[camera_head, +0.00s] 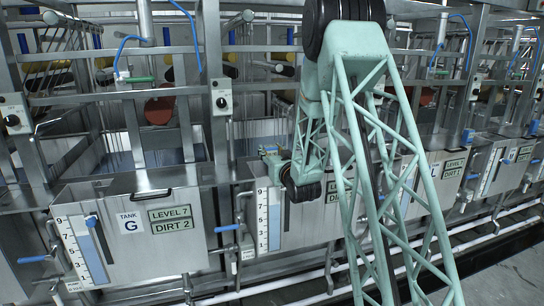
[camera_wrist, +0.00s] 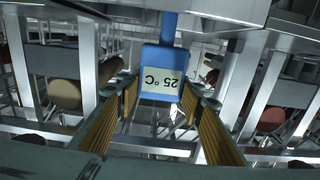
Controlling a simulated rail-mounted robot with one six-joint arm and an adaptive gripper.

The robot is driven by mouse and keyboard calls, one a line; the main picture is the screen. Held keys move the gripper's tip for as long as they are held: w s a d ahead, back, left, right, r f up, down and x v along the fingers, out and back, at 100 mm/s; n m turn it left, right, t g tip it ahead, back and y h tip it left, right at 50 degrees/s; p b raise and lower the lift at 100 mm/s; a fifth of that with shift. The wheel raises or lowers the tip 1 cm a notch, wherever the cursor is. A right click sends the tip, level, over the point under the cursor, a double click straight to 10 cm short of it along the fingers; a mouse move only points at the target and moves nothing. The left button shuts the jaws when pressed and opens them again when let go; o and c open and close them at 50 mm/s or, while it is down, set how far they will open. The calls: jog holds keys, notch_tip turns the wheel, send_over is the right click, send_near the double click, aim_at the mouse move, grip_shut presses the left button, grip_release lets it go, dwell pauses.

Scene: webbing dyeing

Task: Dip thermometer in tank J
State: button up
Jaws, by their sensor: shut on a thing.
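The thermometer (camera_wrist: 157,62) is a blue block with a label reading 25 °C, upside down in the wrist view. My gripper (camera_wrist: 157,98) has its fingers on both sides of it and is shut on it. In the head view, my gripper end (camera_head: 272,152) is small and partly hidden by my arm, above the row of tanks near the tank right of tank G. The thermometer cannot be made out clearly there. Tank G (camera_head: 128,250) stands at the left with labels LEVEL 7 and DIRT 2. No tank lettered J can be read; my arm covers part of the row.
More steel tanks (camera_head: 497,165) with level gauges run to the right. Metal frames and rails (camera_head: 215,75) rise behind and above the tanks. Blue-handled valves (camera_head: 228,228) and white pipes (camera_head: 275,287) run along the front. Open floor (camera_head: 510,270) lies at the lower right.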

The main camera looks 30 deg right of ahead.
notch_tip(320, 180, up, 20)
jog(key=p, duration=0.4)
dwell(1.8)
jog(key=shift+a, duration=0.15)
